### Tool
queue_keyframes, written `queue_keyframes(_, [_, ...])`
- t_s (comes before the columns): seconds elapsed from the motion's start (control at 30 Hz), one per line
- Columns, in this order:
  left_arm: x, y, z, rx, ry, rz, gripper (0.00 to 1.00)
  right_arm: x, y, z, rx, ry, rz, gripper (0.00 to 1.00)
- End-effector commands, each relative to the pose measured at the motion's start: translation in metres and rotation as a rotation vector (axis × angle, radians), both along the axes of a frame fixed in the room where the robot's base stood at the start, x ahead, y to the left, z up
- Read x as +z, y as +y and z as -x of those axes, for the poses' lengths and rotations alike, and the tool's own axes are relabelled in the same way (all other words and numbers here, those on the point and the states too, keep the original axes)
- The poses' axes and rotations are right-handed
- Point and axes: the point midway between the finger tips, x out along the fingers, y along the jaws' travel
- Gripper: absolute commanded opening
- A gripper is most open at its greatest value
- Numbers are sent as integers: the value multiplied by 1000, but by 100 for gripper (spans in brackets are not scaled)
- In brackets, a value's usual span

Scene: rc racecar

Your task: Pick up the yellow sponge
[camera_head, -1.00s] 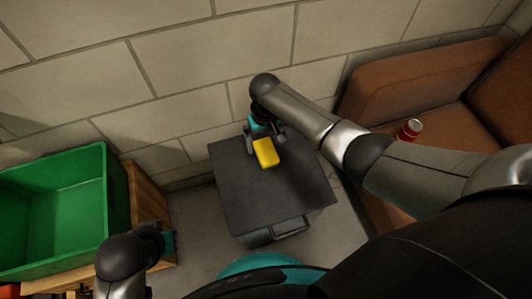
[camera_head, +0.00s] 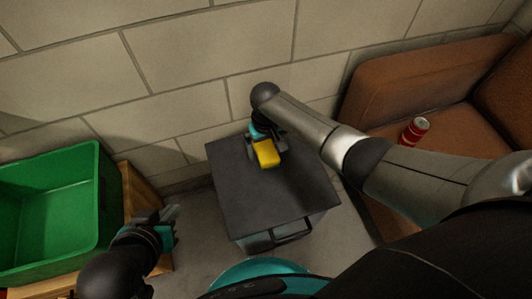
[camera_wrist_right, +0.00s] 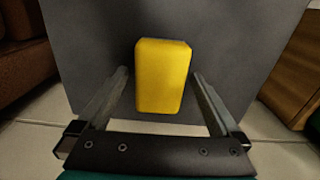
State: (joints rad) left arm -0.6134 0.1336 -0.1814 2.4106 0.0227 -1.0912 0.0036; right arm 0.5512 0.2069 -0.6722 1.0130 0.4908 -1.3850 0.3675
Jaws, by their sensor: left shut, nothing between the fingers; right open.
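The yellow sponge (camera_head: 267,154) lies on top of a dark grey cabinet (camera_head: 260,197). In the right wrist view the sponge (camera_wrist_right: 162,77) sits between and just ahead of the two fingers, with a gap on each side. My right gripper (camera_head: 265,148) is open over the cabinet top, its fingers on either side of the sponge; its fingers also show in the wrist view (camera_wrist_right: 159,88). My left gripper (camera_head: 172,217) is shut and empty, at the lower left beside the wooden crate.
A brown sofa (camera_head: 400,89) with a red can (camera_head: 414,131) is at the right. A block wall (camera_head: 200,60) rises behind the cabinet. The rest of the cabinet top is clear.

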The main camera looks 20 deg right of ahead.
Motion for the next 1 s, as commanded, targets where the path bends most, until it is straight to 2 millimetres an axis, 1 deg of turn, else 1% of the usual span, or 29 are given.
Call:
queue_keyframes(0.33, [0, -3, -2, -3, -20, 9, 0, -1, 0, 0, 0, -1, -1, 100])
queue_keyframes(0.37, [0, -3, -2, -3, -20, 9, 0, -1, 0, 0, 0, -1, -1, 98])
queue_keyframes(1.0, [0, -2, -2, -4, -20, 8, 0, -1, 0, 0, 0, -1, 0, 26])
